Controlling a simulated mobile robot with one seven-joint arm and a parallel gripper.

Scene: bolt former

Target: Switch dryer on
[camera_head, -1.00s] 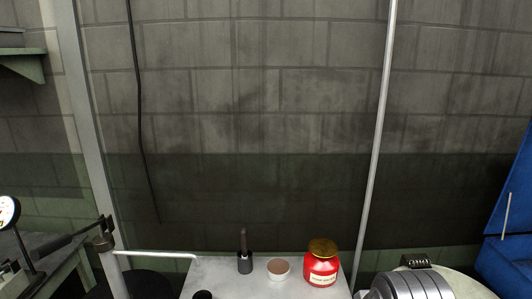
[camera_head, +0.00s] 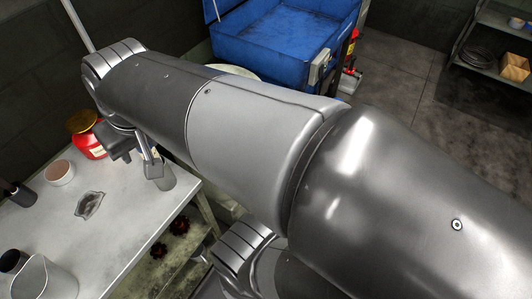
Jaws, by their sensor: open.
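I cannot tell for sure which thing is the dryer. A large blue open-topped machine (camera_head: 268,38) stands at the top centre, with a small grey box (camera_head: 322,66) on its right front corner. It may be the dryer, but no switch can be made out clearly. My gripper (camera_head: 138,160) is at the far end of my arm, low over the right edge of the work table. Its fingers are partly hidden by my arm. It looks open, and I see nothing held. The gripper is well apart from the blue machine.
The grey table (camera_head: 110,225) bears a red jar (camera_head: 90,146), a small tub (camera_head: 59,172), a crumpled grey piece (camera_head: 89,205) and dark cups on the left. A pale round rim (camera_head: 238,72) shows behind my arm. Shelves (camera_head: 500,45) stand top right; the floor (camera_head: 410,75) before them is clear.

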